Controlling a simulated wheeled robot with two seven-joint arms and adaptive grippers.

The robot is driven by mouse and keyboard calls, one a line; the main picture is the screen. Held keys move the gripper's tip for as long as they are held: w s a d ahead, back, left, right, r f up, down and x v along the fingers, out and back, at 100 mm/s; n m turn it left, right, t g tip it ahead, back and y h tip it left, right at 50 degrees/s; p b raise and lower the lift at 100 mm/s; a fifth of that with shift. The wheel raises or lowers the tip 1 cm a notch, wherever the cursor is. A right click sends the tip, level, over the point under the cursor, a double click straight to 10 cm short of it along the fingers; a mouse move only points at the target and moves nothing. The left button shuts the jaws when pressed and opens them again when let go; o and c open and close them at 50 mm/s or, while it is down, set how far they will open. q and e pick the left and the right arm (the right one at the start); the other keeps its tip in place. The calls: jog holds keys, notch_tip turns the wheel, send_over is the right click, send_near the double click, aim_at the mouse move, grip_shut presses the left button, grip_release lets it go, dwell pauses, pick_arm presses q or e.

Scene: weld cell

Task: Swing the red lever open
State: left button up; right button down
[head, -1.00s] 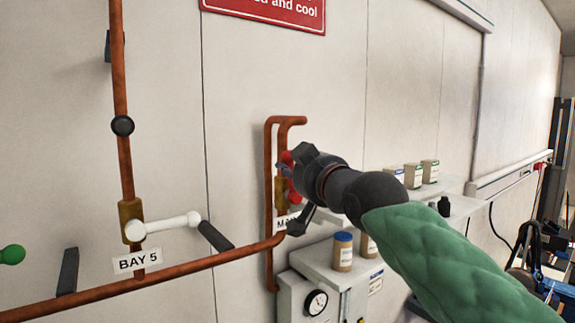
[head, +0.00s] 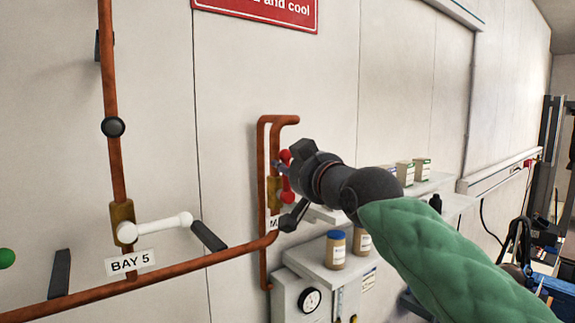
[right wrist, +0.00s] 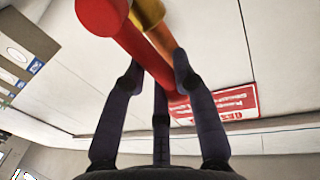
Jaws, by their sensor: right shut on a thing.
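The red lever (head: 287,190) is on a brass valve (head: 273,192) on the copper pipe loop at the middle of the head view. My right gripper (head: 284,186) is at the lever, its dark body hiding much of it. In the right wrist view the red lever (right wrist: 143,52), with a round red end near the camera, runs between the fingers of my right gripper (right wrist: 157,72), which is shut on it. The brass valve (right wrist: 148,12) shows behind it. My left gripper is not in view.
A white lever (head: 155,229) on a second brass valve above the BAY 5 label (head: 131,263) is to the left. A grey cabinet (head: 310,270) with a gauge and jars stands below the gripper. A shelf with boxes (head: 405,173) is behind my right arm.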

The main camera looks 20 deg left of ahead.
jog(key=shift+w+f, duration=0.15)
jog(key=shift+f, duration=0.15)
jog(key=c, duration=1.1)
grip_release()
jog(key=shift+o, duration=0.4)
jog(key=shift+w+d, duration=0.15)
jog(key=shift+w, duration=0.1)
jog(key=shift+s+r, duration=0.15)
jog(key=shift+s, duration=0.15)
jog(key=shift+s+d, duration=0.1)
jog(key=shift+s, duration=0.1)
jog(key=v, duration=1.1)
jog(key=shift+d, duration=0.2)
jog(key=shift+w, duration=0.1)
